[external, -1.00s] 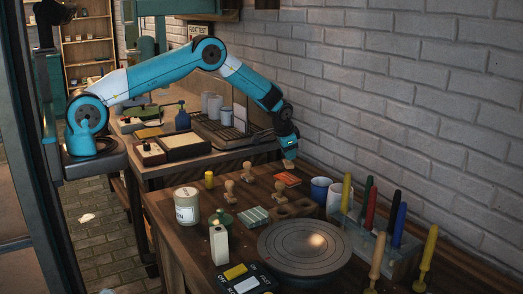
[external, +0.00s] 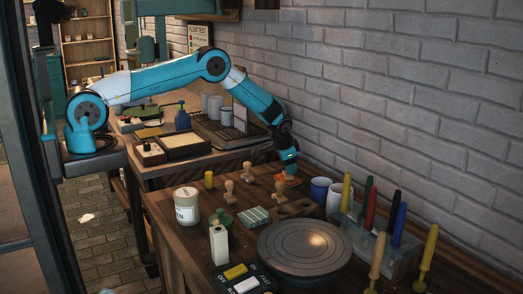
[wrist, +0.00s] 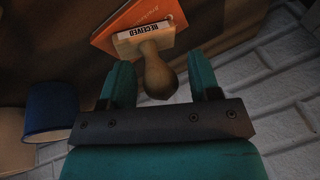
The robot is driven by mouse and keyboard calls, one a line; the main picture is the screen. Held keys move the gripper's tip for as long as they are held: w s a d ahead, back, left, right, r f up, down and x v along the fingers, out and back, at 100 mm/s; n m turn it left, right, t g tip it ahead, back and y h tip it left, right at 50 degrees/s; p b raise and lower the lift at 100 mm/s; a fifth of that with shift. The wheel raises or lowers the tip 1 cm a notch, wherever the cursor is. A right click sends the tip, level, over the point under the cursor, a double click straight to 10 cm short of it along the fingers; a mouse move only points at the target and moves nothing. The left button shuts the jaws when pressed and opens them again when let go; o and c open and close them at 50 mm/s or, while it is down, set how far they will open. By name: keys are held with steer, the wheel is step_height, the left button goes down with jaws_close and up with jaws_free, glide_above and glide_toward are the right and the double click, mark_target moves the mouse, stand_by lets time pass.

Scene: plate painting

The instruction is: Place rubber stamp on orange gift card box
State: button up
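A rubber stamp (wrist: 154,68) with a wooden round-topped handle and a base lettered RECEIVED sits on the orange gift card box (wrist: 128,18), its base over one part of the box. My gripper (wrist: 160,62) is open, with one finger on each side of the handle and a visible gap on both sides. In the external view my gripper (external: 289,166) is low over the orange box (external: 289,181) and mostly hides the stamp there.
Several other wooden stamps (external: 230,190) stand to the left, near a wooden holder (external: 300,207) with holes. A blue mug (external: 320,189) stands close on the right, before the brick wall. A round turntable (external: 305,248) and a rack of coloured tools lie nearer the camera.

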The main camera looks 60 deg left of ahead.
steer(key=b+v, duration=0.2)
steer(key=v, duration=1)
steer(key=s+a+r+n+g+y, duration=0.1)
steer(key=s+a+r+n, duration=0.2)
steer(key=s+a+r, duration=0.5)
steer(key=s+a+r+n+g, duration=0.1)
steer(key=s+a+r, duration=0.2)
steer(key=s+r, duration=0.15)
steer(key=s+a+r+n, duration=0.1)
steer(key=s+a+r, duration=0.2)
steer(key=s, duration=0.3)
steer(key=s+a+r+n+g, duration=0.1)
steer(key=s+n, duration=0.1)
steer(key=s, duration=0.9)
steer(key=s+a+r+n+g+y, duration=0.1)
steer(key=s+a+r+n, duration=0.1)
steer(key=s, duration=1)
steer(key=shift+s+n, duration=0.15)
steer(key=shift+n, duration=0.45)
